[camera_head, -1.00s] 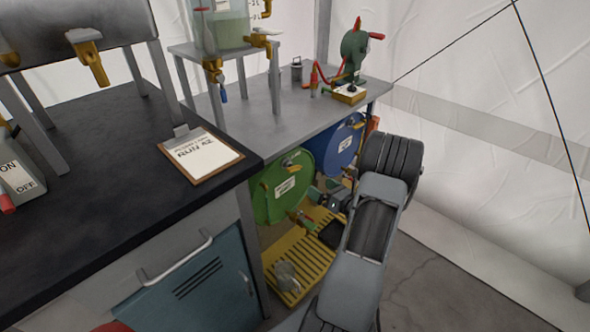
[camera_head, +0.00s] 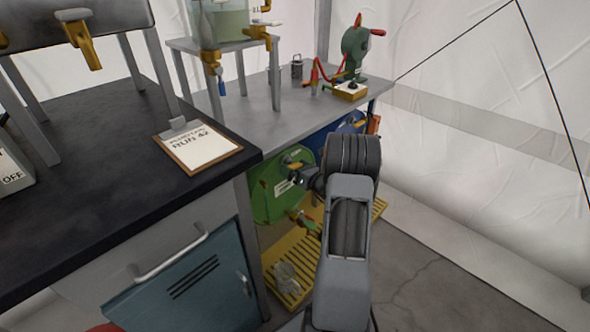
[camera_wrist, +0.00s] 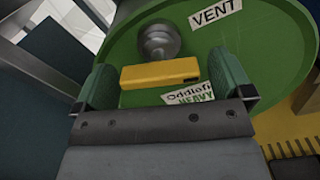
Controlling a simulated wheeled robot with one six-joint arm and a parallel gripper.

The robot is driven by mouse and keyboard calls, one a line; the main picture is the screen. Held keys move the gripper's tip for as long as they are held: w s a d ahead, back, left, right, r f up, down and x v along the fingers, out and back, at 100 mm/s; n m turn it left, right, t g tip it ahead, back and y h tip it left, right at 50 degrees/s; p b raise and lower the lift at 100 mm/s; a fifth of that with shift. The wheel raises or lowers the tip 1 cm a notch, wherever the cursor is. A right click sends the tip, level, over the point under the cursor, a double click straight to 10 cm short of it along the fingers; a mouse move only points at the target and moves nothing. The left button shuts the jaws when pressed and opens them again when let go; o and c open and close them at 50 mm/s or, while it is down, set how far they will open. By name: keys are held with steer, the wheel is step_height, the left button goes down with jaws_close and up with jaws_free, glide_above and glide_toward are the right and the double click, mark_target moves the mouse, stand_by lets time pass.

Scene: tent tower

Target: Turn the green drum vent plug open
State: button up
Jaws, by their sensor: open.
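The green drum (camera_head: 268,192) lies on its side under the bench, its round face outward. In the wrist view its green face (camera_wrist: 272,60) carries a "VENT" label (camera_wrist: 215,12) beside a grey round fitting (camera_wrist: 158,42). A yellow bar, which looks like the vent plug's handle (camera_wrist: 160,72), sits between the finger pads of my gripper (camera_wrist: 165,82). The pads are apart, one on each side, with gaps to the bar's ends. In the head view my gripper (camera_head: 303,178) is at the drum's face, partly hidden by my wrist.
A brass tap (camera_head: 302,220) sticks out low on the green drum. A yellow slatted rack (camera_head: 275,262) lies below, with a clear jug (camera_head: 288,277) on it. The blue drum (camera_head: 348,125) is mostly hidden behind my arm. The bench leg stands close left. Open floor lies right.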

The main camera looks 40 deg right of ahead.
steer(key=c, duration=0.9)
steer(key=shift+f+n+b, duration=0.15)
steer(key=shift+n+b, duration=0.15)
steer(key=shift+n, duration=0.4)
steer(key=o, duration=0.9)
